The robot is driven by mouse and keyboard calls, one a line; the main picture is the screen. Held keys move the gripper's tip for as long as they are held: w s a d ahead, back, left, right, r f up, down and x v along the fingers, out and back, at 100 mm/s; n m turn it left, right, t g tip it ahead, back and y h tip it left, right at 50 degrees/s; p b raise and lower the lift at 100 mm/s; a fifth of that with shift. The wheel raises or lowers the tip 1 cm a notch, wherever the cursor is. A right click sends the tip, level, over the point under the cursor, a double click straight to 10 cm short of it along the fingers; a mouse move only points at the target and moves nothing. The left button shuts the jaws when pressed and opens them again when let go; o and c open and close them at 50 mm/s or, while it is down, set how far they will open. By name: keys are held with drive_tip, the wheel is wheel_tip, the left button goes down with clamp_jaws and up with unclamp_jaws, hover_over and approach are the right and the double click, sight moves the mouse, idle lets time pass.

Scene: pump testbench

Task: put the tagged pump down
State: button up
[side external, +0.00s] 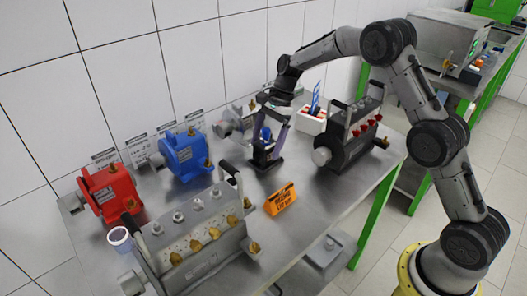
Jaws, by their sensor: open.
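My gripper (266,150) points down over the middle of the metal table, its fingers spread and reaching close to the tabletop. A small blue part (266,133) shows between the fingers; whether it belongs to a pump is too small to tell. A red pump (109,191) and a blue pump (186,153) stand at the left, near the wall. A grey pump (237,122) stands behind my gripper and is partly hidden. I cannot tell which pump is the tagged one. An orange sign with dark lettering (282,199) stands on the table in front of my gripper.
A large grey pump with brass fittings (195,240) fills the front left. A dark pump with red knobs (350,140) stands right of my gripper. A white bin (312,121) is behind it. The table (325,205) is bare right of the orange sign.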

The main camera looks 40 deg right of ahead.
drive_tip(key=v, duration=0.9)
drive_tip(key=shift+r, duration=0.1)
drive_tip(key=s+a+r+n+t+h, duration=0.1)
drive_tip(key=s+r+n, duration=0.45)
drive_tip(key=s, duration=0.35)
drive_tip(key=s+a+r+n+t+h, duration=0.2)
drive_tip(key=s+r+n, duration=0.3)
drive_tip(key=s, duration=0.5)
drive_tip(key=s+f+n+t+h, duration=0.1)
drive_tip(key=s+n, duration=0.6)
drive_tip(key=s, duration=1)
wheel_tip(320, 180, down, 2)
drive_tip(key=shift+d+f+t, duration=0.15)
drive_tip(key=shift+d+t, duration=0.1)
drive_tip(key=shift+t, duration=0.55)
